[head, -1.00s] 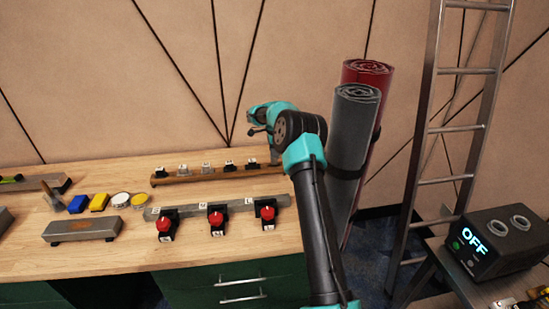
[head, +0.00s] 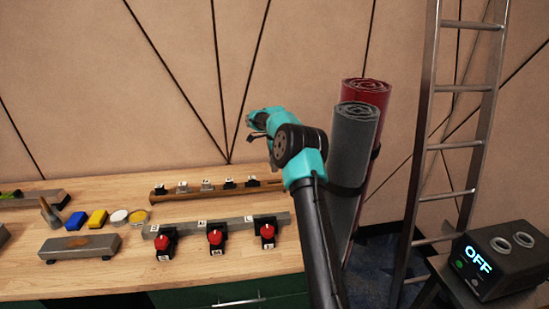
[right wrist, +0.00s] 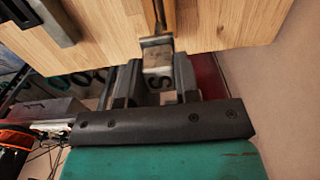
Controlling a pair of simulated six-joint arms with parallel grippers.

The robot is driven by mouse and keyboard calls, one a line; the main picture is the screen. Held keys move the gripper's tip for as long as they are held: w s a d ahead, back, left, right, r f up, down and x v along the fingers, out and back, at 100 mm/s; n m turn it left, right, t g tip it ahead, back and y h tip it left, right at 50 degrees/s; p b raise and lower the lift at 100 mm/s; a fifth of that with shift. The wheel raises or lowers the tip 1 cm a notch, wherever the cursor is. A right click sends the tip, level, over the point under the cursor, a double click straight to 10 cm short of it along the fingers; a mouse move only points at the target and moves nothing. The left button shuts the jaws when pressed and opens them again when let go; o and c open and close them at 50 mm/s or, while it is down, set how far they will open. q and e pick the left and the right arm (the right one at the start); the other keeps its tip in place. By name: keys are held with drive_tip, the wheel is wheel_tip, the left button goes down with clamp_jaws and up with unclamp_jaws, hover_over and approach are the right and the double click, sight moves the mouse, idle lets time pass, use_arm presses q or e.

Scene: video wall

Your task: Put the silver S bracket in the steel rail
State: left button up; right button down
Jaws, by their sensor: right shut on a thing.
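My right gripper (right wrist: 155,74) is shut on the silver S bracket (right wrist: 158,54), whose S label faces the right wrist camera. The bracket overlaps the near end of the brown rail (right wrist: 160,14) in that view; I cannot tell whether they touch. My left gripper is not in view.
Several small labelled brackets sit along the brown rail. Rolled mats (head: 353,150) stand behind my right arm. Bare bench top separates the rails.

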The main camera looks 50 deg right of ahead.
drive_tip(key=shift+a, duration=0.1)
drive_tip(key=w+a, duration=0.3)
drive_tip(key=a, duration=1.3)
drive_tip(key=w+a, duration=0.2)
drive_tip(key=a, duration=1.4)
drive_tip(key=w+a, duration=0.3)
drive_tip(key=a, duration=1.3)
drive_tip(key=shift+w+r, duration=0.3)
drive_tip(key=shift+w, duration=0.05)
drive_tip(key=shift+d, duration=0.1)
drive_tip(key=shift+f, duration=2.4)
drive_tip(key=shift+f, duration=2.7)
